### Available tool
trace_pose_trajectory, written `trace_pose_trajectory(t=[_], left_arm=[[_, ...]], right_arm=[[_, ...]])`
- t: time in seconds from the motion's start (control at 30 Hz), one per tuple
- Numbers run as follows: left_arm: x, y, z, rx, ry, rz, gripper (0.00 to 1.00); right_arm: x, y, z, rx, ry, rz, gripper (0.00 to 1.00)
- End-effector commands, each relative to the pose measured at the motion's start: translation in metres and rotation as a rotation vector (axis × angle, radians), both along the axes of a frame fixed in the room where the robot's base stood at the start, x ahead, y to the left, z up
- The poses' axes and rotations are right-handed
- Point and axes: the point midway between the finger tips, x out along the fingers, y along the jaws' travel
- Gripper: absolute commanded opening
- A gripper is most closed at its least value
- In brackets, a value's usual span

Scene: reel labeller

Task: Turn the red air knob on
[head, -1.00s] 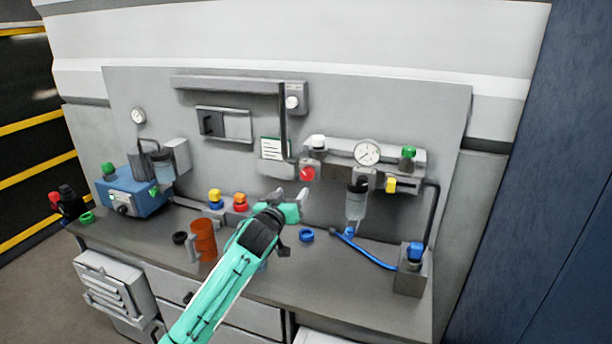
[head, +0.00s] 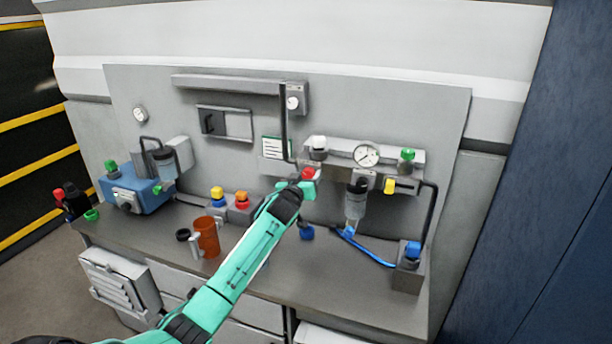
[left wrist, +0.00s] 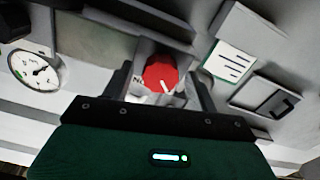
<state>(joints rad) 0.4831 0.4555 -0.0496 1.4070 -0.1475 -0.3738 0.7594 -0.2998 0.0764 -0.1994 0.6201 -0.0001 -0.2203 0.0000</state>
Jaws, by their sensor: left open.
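The red air knob (head: 308,174) sits on the air unit on the back panel, just beyond my left gripper in the head view. In the left wrist view the red knob (left wrist: 161,74) shows a white pointer line, with part of a dark label beside it. My left gripper (head: 306,184) is in front of the knob. Its two dark fingers (left wrist: 162,88) stand apart, one on each side of the knob. I cannot tell whether they touch it. My right gripper is not in view.
A round gauge (head: 367,155) and a green knob (head: 407,155) are right of the red knob. A white knob (head: 318,142) is just above it. An orange mug (head: 208,238) stands on the bench, and a blue hose (head: 370,250) lies to the right.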

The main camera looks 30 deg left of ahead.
Motion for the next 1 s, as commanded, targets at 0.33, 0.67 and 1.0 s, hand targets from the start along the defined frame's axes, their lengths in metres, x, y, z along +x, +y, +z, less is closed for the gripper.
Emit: trace_pose_trajectory(t=[0.33,0.67,1.0], left_arm=[[0.0003,0.0001,-0.0004,0.0,0.0,0.0,0.4],[0.0002,0.0001,-0.0005,0.009,0.002,0.0,0.15],[0.0002,0.0005,-0.0006,0.151,0.036,0.001,0.15]], right_arm=[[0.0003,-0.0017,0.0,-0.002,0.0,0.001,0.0],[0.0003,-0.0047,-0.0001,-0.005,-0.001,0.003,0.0],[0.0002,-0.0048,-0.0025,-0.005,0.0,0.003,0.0]])
